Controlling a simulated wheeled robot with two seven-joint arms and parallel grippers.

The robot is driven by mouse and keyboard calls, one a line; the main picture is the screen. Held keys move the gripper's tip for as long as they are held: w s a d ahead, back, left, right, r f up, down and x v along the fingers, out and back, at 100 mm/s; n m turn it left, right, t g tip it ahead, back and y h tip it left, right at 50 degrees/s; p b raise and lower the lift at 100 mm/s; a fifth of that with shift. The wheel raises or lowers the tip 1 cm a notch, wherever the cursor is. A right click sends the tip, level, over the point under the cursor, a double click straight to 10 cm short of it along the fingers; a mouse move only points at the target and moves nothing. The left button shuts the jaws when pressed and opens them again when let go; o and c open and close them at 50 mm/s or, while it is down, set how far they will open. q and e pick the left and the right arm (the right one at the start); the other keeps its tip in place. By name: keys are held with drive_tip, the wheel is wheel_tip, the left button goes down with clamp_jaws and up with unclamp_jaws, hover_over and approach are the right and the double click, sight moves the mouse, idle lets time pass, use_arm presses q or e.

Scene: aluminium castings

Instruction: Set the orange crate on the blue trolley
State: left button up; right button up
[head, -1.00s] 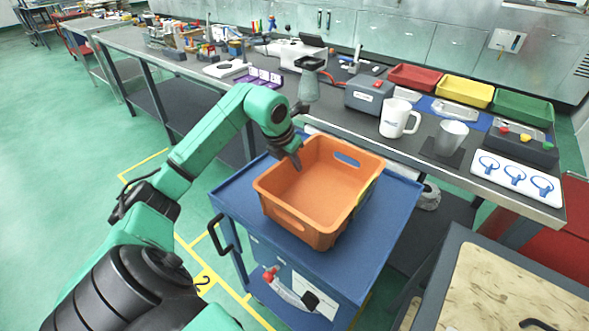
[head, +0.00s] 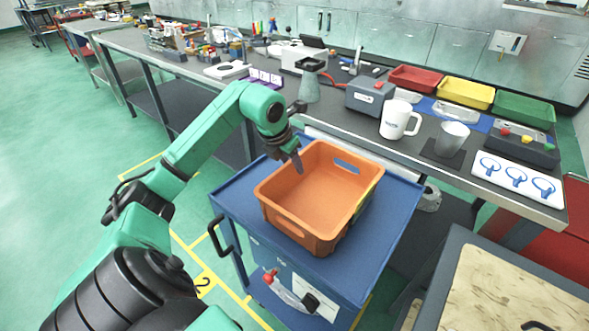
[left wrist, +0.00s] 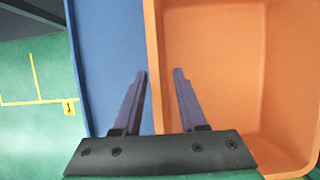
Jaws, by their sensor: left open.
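The orange crate (head: 318,193) is empty and sits upright on the top of the blue trolley (head: 398,215). My left gripper (head: 297,163) is at the crate's left wall. In the left wrist view its two fingers (left wrist: 160,88) are open, one on each side of the wall of the crate (left wrist: 225,50). The blue trolley top (left wrist: 98,45) shows outside that wall. I cannot tell whether the fingers touch the wall. My right gripper is not in view.
A grey workbench (head: 420,165) runs behind the trolley, with a white mug (head: 397,120), a metal cup (head: 451,138) and red, yellow and green trays. A grey-framed table (head: 500,285) stands at the lower right. Green floor is free at the left.

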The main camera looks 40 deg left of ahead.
use_arm(q)
drive_tip(key=v, duration=0.9)
drive_tip(key=shift+s+r, duration=0.15)
